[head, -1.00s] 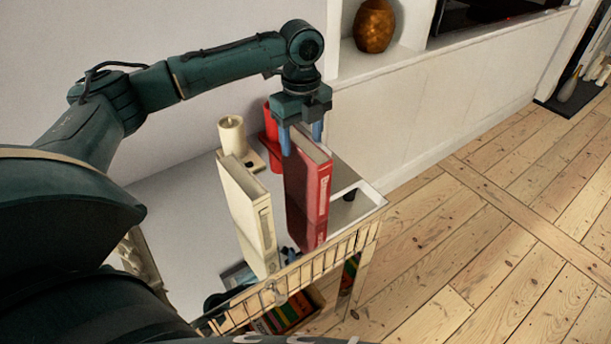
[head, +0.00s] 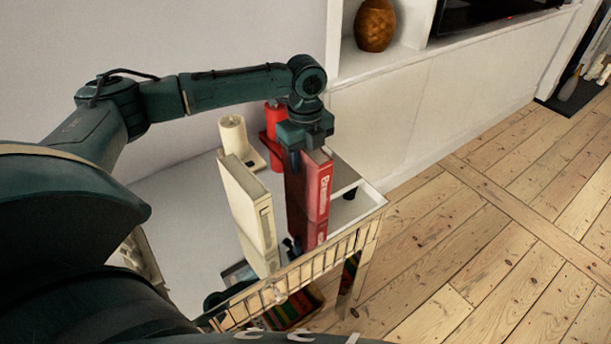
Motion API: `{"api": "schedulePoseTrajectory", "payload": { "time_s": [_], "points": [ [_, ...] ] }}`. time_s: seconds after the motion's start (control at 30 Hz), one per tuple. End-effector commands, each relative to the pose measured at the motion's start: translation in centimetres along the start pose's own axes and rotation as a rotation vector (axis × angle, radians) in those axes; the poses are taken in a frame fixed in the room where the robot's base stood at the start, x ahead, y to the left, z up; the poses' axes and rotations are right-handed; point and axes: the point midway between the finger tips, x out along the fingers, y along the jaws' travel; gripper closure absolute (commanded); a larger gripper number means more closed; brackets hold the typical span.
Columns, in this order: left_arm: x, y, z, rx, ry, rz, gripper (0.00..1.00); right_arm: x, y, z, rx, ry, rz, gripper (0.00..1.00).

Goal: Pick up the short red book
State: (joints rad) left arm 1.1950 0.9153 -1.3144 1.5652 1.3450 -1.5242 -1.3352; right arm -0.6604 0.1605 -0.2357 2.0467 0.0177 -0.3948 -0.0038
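The red book (head: 318,201) stands upright on the white tabletop, its lettered spine toward me. My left gripper (head: 307,150) points down at the book's top edge. One finger shows beside the book's left face; the other is hidden, so I cannot tell whether they press on the book. My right gripper is not in view.
A cream book (head: 250,213) stands upright just left of the red one. Behind are a cream candle (head: 233,136) and a red candle (head: 276,124). A slatted rail (head: 320,268) runs along the table's near edge. Floorboards (head: 500,220) at right are clear.

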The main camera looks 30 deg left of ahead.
Motion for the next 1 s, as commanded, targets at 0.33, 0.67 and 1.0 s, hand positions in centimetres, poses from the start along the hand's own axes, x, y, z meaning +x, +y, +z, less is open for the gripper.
{"api": "schedulePoseTrajectory", "payload": {
  "time_s": [0.33,0.67,1.0],
  "points": [
    [-0.03,-0.01,-0.01,0.0,0.0,0.0,0.9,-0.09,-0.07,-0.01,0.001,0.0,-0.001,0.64],
    [-0.04,0.0,-0.01,0.0,0.0,0.0,1.0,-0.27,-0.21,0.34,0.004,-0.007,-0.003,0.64],
    [-0.2,-0.07,0.02,0.0,0.0,-0.003,1.0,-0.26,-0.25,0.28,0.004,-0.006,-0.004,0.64]
  ]
}}
